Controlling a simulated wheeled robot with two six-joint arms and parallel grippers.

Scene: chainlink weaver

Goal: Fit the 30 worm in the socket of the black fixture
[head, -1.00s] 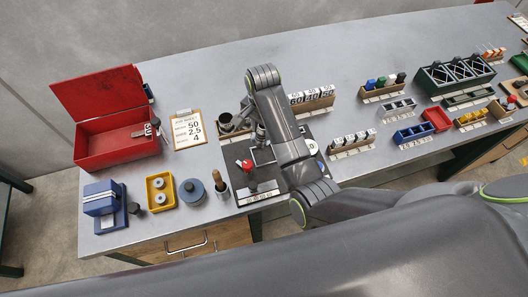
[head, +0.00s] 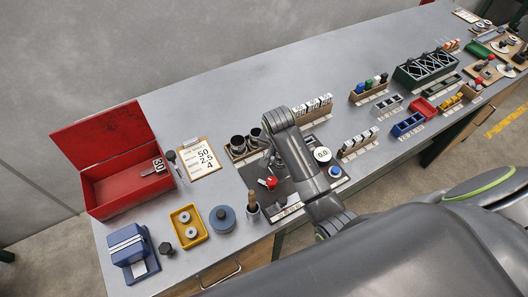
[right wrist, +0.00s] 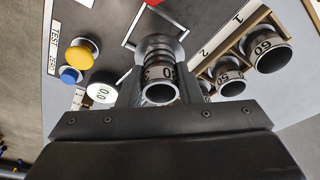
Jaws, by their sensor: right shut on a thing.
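In the right wrist view, the worm (right wrist: 158,73) is a dark ribbed cylinder with a pale numbered collar and an open hollow end. Its collar shows a 0, and the rest of the number is hard to read. My right gripper (right wrist: 160,82) is shut on it. The worm's far end points down at the black fixture (right wrist: 112,42); I cannot tell whether it is in the socket. In the head view, my right arm covers the gripper and part of the fixture (head: 283,196). My left gripper is not in view.
A wooden rack (right wrist: 222,62) beside the gripper holds dark cylinders marked 50 and 60. The fixture carries a yellow button (right wrist: 79,56), a blue button (right wrist: 70,75) and a 0.0 dial (right wrist: 102,92). A red box (head: 127,190) and clipboard (head: 199,158) stand left.

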